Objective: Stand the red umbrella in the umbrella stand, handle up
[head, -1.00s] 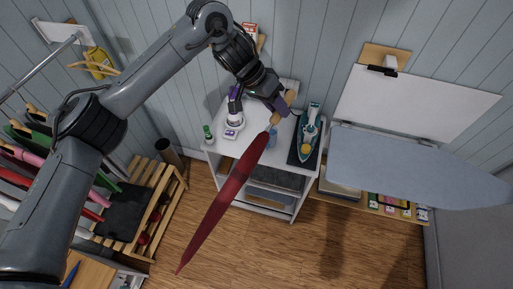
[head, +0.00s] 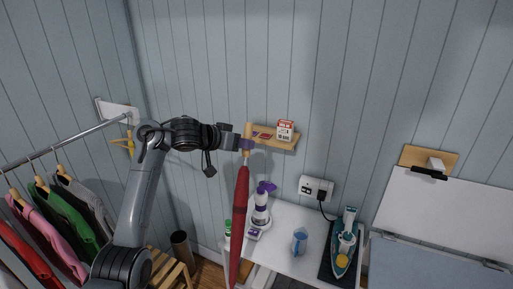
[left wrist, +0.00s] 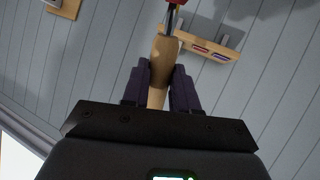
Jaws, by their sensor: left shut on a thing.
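The red umbrella (head: 239,225) hangs nearly upright in the head view, its wooden handle (head: 249,131) at the top and its tip running down toward the bottom edge. My left gripper (head: 247,145) is shut on the wooden handle. The handle also shows between the purple fingers in the left wrist view (left wrist: 163,62), with a bit of red canopy beyond it. The umbrella stand (head: 181,247) appears to be the dark brown cylinder at the lower left, apart from the umbrella and beside a wooden slatted rack. My right gripper is not in view.
A wall shelf (head: 275,138) with a small box (head: 285,130) is close behind the handle. A clothes rail (head: 70,142) with several garments is at left.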

